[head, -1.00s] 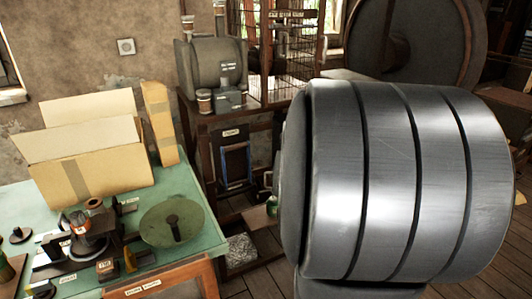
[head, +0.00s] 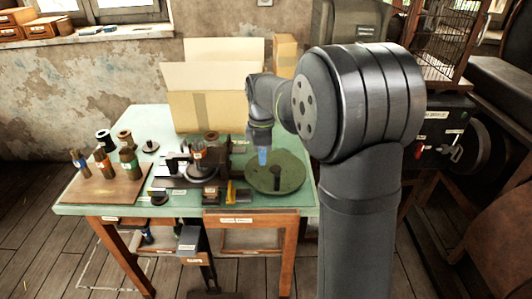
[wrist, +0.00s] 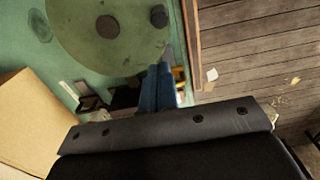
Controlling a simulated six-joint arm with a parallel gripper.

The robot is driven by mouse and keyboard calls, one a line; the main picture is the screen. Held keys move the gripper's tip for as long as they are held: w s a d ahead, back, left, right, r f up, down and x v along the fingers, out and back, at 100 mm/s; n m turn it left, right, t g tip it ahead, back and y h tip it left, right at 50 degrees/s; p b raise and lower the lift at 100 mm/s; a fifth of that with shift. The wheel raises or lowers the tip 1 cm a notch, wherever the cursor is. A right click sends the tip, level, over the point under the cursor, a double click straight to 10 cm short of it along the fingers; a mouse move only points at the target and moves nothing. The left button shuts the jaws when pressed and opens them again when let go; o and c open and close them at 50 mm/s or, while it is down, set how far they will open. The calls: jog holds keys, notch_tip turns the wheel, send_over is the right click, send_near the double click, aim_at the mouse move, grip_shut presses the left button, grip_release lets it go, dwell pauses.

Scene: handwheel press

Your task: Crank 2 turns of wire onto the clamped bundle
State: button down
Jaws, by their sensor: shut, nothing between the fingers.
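A round green disc (head: 262,181), looking like a flat-lying handwheel, sits at the right end of the green table. A dark upright post (head: 276,173) stands on it. In the wrist view the disc (wrist: 85,50) shows a round brown hub (wrist: 107,27) and a darker knob (wrist: 158,15) near its rim. My gripper (head: 263,157), with blue fingertips, is above the far part of the disc. In the wrist view the fingers (wrist: 163,68) are together and empty, apart from the knob. A black device (head: 205,172) with a red-orange part stands left of the disc.
A wooden board (head: 103,190) with several bottle-like pieces lies at the table's left. Spools (head: 103,138) stand behind it. Small blocks (head: 238,195) lie near the front edge.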

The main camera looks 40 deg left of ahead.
aim_at(288, 154)
notch_tip(288, 154, down, 9)
jog(key=shift+r, duration=0.1)
jog(key=shift+w+d, duration=0.2)
jog(key=shift+d, duration=0.15)
jog(key=w+d, duration=0.5)
jog(key=shift+w+d, duration=0.1)
jog(key=shift+w, duration=0.05)
jog(key=w, duration=0.7)
jog(key=shift+w+a, duration=0.2)
jog(key=shift+a, duration=0.1)
jog(key=w+a, duration=0.4)
jog(key=a, duration=0.8)
jog(key=shift+s, duration=0.2)
jog(key=shift+w+d, duration=0.7)
jog(key=shift+d, duration=0.2)
notch_tip(288, 154, up, 8)
